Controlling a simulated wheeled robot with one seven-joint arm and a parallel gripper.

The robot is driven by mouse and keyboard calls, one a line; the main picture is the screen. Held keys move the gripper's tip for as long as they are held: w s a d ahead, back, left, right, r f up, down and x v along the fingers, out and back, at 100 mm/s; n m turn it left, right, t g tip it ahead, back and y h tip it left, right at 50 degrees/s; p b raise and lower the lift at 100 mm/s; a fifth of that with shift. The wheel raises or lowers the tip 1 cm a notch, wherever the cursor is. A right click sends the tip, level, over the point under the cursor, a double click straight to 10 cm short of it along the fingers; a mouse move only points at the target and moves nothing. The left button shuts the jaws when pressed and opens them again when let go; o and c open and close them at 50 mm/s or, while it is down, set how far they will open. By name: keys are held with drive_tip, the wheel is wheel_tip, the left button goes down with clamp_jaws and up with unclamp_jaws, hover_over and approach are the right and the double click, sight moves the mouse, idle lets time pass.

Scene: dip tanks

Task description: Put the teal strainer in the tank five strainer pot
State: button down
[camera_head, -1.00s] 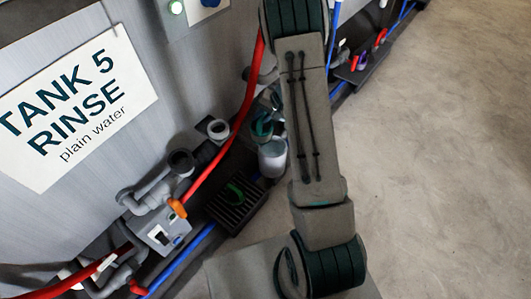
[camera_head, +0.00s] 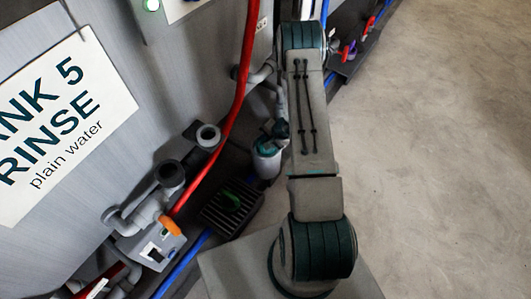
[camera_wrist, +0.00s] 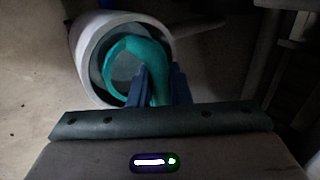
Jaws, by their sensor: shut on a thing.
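The teal strainer (camera_wrist: 126,50) shows in the wrist view as a teal ring with a curved handle, lying within the rim of a pale round pot (camera_wrist: 84,62). My gripper (camera_wrist: 160,84) has its blue fingers shut on the strainer's handle. How deep the strainer sits in the pot is unclear. In the head view, the pale pot (camera_head: 267,164) stands low beside the tank labelled "TANK 5 RINSE", with a bit of teal strainer (camera_head: 264,142) at its top. My arm hides much of my gripper there.
The tank wall (camera_head: 165,85) rises at left, with a red hose (camera_head: 238,95) down it. Grey pipe fittings (camera_head: 165,180) and a dark slatted grate (camera_head: 225,213) with a green loop (camera_head: 231,200) lie left of the pot. The floor (camera_head: 440,150) at right is clear.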

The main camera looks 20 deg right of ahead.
drive_tip(key=shift+f+b, duration=0.95)
drive_tip(key=shift+f, duration=2.65)
drive_tip(key=shift+f, duration=0.1)
drive_tip(key=c, duration=1.6)
unclamp_jaws()
drive_tip(key=shift+c, duration=0.2)
